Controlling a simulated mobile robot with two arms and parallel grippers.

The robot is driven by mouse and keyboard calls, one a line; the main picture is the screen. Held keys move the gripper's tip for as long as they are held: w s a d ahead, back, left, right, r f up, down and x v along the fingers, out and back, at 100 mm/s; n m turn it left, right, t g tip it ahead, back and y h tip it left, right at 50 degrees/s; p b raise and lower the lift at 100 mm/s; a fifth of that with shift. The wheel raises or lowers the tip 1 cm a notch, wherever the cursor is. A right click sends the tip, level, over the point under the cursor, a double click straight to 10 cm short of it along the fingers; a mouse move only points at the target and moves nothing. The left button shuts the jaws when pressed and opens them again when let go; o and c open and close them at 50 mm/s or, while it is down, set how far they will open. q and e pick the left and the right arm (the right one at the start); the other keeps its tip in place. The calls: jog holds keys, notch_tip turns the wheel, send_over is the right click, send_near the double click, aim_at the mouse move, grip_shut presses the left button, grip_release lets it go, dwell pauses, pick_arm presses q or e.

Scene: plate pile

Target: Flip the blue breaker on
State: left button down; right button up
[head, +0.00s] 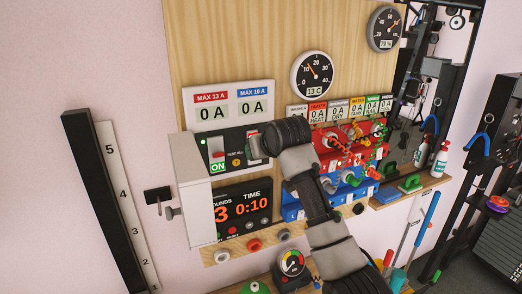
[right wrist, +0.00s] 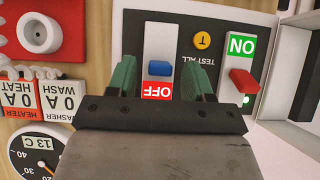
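The blue breaker (right wrist: 160,69) is a small blue lever on a white plate in the right wrist view, with a red OFF label showing beside it. The right wrist picture is upside down. My right gripper (right wrist: 160,80) is open, with one green finger on each side of the blue breaker's plate; I cannot tell whether either touches it. In the head view, my right gripper (head: 258,146) is at the breaker panel and hides the blue breaker. The red breaker (right wrist: 243,83) shows a green ON label; it also shows in the head view (head: 218,154). My left gripper is not in view.
A yellow TEST ALL button (right wrist: 202,40) sits between the two breakers. An open white cover (head: 192,190) stands left of the panel. A red timer display (head: 241,207) is below, and red and blue modules with plugs (head: 350,145) lie to the right.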

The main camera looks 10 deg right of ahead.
jog(key=shift+s, duration=0.1)
jog(key=b+v, duration=0.4)
jog(key=v, duration=0.6)
jog(key=shift+s+r+b, duration=0.2)
jog(key=shift+s+b, duration=0.05)
jog(key=shift+b, duration=0.15)
notch_tip(320, 180, down, 7)
jog(key=s+t+y+b, duration=0.2)
jog(key=t+b, duration=0.4)
jog(key=t, duration=0.1)
jog(key=p+x, duration=0.5)
jog(key=x, duration=0.5)
jog(key=shift+w+d+f, duration=0.15)
jog(key=shift+d, duration=0.1)
